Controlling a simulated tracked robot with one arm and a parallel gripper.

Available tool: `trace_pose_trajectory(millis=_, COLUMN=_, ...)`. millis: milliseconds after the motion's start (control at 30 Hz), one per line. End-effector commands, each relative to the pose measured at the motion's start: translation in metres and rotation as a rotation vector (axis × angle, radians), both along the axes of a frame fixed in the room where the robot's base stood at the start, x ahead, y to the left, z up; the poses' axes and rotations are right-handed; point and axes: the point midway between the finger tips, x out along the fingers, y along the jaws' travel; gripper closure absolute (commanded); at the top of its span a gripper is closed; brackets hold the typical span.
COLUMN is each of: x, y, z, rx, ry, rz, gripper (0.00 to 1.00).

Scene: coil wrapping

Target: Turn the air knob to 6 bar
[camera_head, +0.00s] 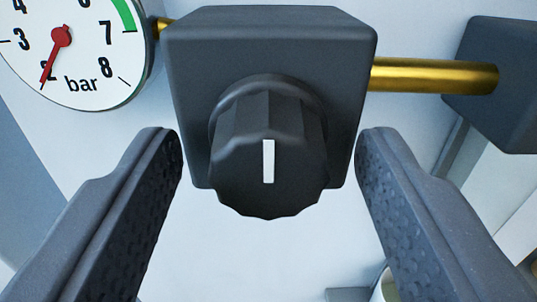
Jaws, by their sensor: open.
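The air knob (268,160) is dark, ribbed and round, with a white mark on its face that stands upright. It sits on the front of a dark square valve block (270,45). The pressure gauge (70,50) is at the upper left, partly cut off by the picture's edge. Its red needle points down and left at about 2 bar. My gripper (270,160) is open, with one finger at each side of the knob. Gaps show between both fingers and the knob, and nothing is held.
A brass pipe (430,75) runs from the valve block to another dark block (505,85) at the right edge. A pale wall or panel (270,250) lies behind. A round light object (385,286) shows partly at the bottom right behind my finger.

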Motion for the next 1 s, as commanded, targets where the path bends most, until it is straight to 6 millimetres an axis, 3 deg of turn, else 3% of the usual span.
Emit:
trace_pose_trajectory(millis=67, x=-0.0001, y=-0.0001, z=0.0001, rx=0.000, ry=0.000, rz=0.000, gripper=0.45)
trace_pose_trajectory(millis=100, x=-0.0001, y=-0.0001, z=0.0001, rx=0.000, ry=0.000, rz=0.000, gripper=0.51)
trace_pose_trajectory(millis=233, x=-0.0002, y=-0.0001, z=0.0000, rx=0.000, ry=0.000, rz=0.000, gripper=0.87)
trace_pose_trajectory(millis=333, x=-0.0008, y=-0.0068, z=0.0003, rx=-0.001, ry=-0.001, rz=-0.003, gripper=0.88)
trace_pose_trajectory(millis=667, x=-0.0002, y=-0.0026, z=0.0032, rx=0.063, ry=0.002, rz=-0.005, gripper=0.88)
trace_pose_trajectory(millis=1000, x=0.0003, y=-0.0024, z=0.0060, rx=0.316, ry=0.011, rz=-0.004, gripper=0.88)
